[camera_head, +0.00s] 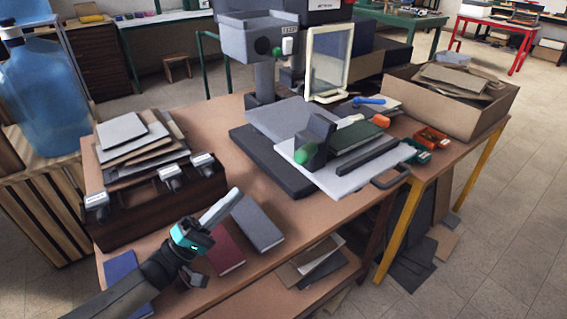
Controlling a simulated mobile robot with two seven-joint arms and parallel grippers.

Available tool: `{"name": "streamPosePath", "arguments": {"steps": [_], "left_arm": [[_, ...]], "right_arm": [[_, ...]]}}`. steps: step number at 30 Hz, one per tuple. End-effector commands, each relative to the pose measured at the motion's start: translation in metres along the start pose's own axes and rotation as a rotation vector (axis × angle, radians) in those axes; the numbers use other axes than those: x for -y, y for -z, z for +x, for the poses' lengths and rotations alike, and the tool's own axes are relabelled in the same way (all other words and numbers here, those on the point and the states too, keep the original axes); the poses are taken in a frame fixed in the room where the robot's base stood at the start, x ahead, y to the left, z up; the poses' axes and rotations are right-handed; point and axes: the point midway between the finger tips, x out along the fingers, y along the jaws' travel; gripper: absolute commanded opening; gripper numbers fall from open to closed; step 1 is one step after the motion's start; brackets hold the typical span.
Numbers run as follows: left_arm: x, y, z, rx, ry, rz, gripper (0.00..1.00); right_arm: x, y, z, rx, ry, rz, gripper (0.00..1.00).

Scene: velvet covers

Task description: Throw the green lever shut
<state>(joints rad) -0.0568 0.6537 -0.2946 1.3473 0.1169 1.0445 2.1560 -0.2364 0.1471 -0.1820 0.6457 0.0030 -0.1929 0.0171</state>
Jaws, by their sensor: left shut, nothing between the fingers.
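A green lever end (305,152) sits at a dark clamp block (318,134) on the pale plate of the bench machine (350,178). It points toward the front left; its exact angle is hard to tell. A smaller green knob (276,51) shows on the machine's grey head (258,38). My left gripper (229,197) is over the front of the workbench, left of and nearer than the green lever, and apart from it. Its pale fingers are shut and empty, pointing up and right. My right gripper is not in view.
A dark book (257,222) and a red book (226,252) lie beside my left gripper on the workbench (208,116). A dark box of boards (160,205) stands at left. A framed screen (327,62) rises behind the clamp. A cardboard box (440,105) stands at right.

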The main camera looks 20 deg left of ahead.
Motion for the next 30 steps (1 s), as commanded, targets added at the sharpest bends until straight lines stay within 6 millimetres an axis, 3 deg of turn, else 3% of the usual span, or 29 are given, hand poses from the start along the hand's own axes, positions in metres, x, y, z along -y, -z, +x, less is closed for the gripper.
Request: {"name": "streamPosePath", "arguments": {"steps": [5, 17, 21, 30], "left_arm": [[-0.001, 0.0, 0.019, 0.002, -0.004, 0.0, 0.0], [-0.001, -0.001, 0.102, 0.002, -0.007, 0.0, 0.0], [-0.001, -0.017, 0.116, 0.001, -0.004, -0.003, 0.0], [0.0, -0.029, 0.128, 0.001, -0.001, 0.0, 0.0]], "right_arm": [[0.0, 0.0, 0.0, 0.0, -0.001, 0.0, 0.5], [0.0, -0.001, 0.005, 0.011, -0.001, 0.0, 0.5], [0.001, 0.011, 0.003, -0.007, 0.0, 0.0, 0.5], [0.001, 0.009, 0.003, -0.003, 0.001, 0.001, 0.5]]}}
